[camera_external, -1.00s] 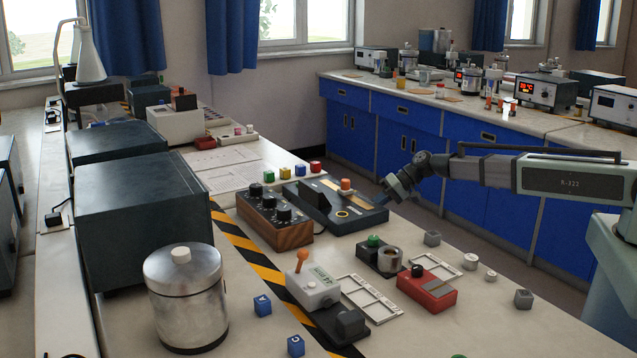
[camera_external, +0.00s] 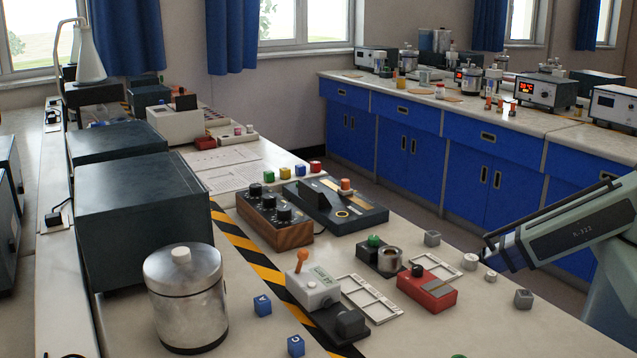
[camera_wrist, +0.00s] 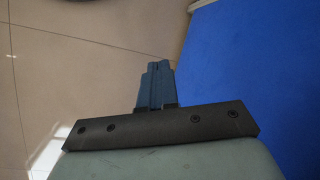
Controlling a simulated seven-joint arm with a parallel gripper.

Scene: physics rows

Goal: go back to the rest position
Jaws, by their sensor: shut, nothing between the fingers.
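My gripper (camera_wrist: 157,70) shows in the wrist view with its two blue fingers together and nothing between them. Below it in that view are bare floor and a blue surface. In the external view my arm is folded back at the right edge, and its end is near the right side of the bench; the fingers are hard to make out there.
Blue cabinets (camera_external: 480,180) stand behind. The floor between the benches is clear.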

